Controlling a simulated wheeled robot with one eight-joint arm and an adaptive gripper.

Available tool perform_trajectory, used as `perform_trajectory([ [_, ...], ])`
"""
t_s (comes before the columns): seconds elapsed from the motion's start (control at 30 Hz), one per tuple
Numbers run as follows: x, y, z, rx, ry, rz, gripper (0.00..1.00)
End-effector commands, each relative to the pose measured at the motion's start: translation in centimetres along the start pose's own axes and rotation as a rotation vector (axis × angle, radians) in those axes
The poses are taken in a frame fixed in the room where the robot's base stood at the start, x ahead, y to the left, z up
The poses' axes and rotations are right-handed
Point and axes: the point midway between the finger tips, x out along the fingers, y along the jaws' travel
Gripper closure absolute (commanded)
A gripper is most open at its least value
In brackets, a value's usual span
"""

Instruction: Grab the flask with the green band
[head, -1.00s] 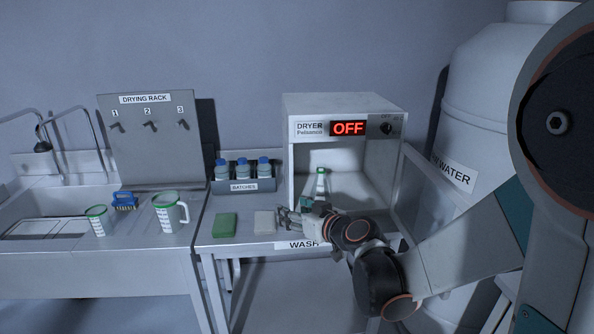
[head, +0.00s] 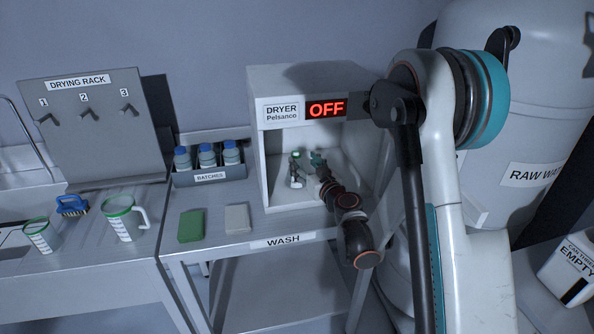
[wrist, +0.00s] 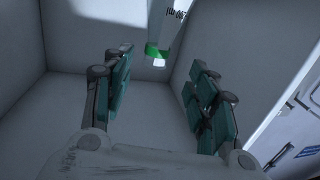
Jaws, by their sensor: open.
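The flask with the green band (head: 296,171) stands inside the open dryer (head: 283,196), partly hidden by my gripper (head: 309,163). In the wrist view the flask (wrist: 167,27) is a pale vessel with a green band and upside-down "100 ml" print, at the top of the picture. My gripper also shows there (wrist: 159,66), its two teal-padded fingers spread wide. The flask lies between the lines of the fingers, toward their tips. I see no finger touching it.
The dryer walls close in around my gripper; its display reads OFF. Left of it on the wash table (head: 222,262) are a green block (head: 191,226), a pale block (head: 237,219) and the batches rack (head: 209,178). Two green-rimmed jugs (head: 125,220) stand further left.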

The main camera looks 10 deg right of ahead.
Motion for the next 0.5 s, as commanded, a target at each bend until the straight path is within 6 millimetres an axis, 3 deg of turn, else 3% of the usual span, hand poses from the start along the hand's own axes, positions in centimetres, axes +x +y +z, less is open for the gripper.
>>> perform_trajectory([
  [0.1,1.8,0.0,0.1,0.001,0.000,0.000,0.47],
  [0.37,3.4,0.1,0.2,0.001,0.000,0.000,0.47],
  [0.5,5.5,0.5,0.5,0.001,0.000,-0.001,0.47],
])
